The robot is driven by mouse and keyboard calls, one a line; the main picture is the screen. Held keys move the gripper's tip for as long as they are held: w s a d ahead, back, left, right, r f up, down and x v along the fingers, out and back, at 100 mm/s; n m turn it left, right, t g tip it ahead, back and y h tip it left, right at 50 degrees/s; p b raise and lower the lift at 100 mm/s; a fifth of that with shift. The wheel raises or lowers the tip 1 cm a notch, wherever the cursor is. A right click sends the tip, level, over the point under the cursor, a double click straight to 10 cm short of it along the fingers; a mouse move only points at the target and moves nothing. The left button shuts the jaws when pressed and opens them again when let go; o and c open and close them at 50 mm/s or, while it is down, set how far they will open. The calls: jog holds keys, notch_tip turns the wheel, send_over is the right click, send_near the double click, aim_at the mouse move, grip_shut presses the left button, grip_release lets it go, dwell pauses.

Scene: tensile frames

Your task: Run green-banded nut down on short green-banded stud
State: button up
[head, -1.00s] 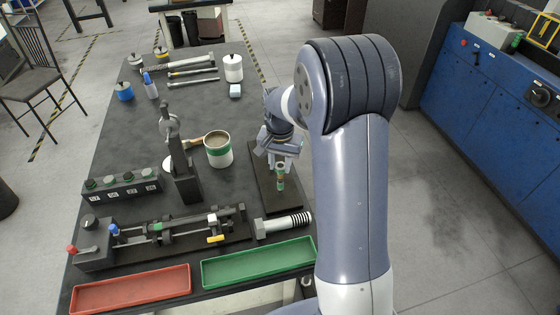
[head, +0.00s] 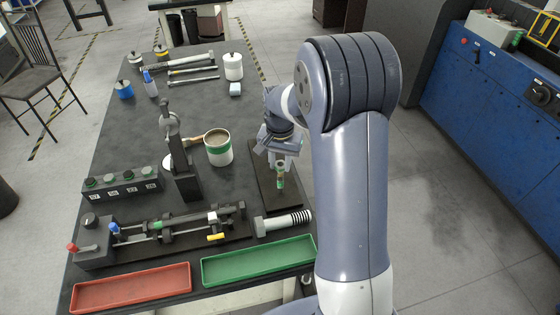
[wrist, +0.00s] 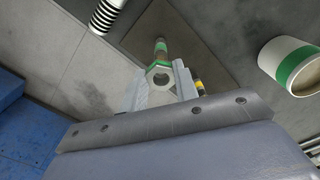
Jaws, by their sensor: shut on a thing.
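My gripper (head: 279,157) is shut on the green-banded nut (wrist: 158,75), a pale hexagonal ring between the two fingers in the wrist view. The short green-banded stud (head: 280,183) stands upright below the fingers in the head view. The nut is over or at the stud's top end; I cannot tell how far the threads are engaged. The nut is mostly hidden by the fingers in the head view.
The stud stands on a dark base plate (head: 262,186). A green-banded can (head: 218,150) and a dark upright stand (head: 184,180) are to its left. A large threaded bolt (head: 283,224) lies in front, with a green tray (head: 258,263) and a red tray (head: 130,289) nearer.

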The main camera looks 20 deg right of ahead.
jog(key=shift+f+b, duration=0.3)
jog(key=shift+f, duration=0.15)
dwell(0.6)
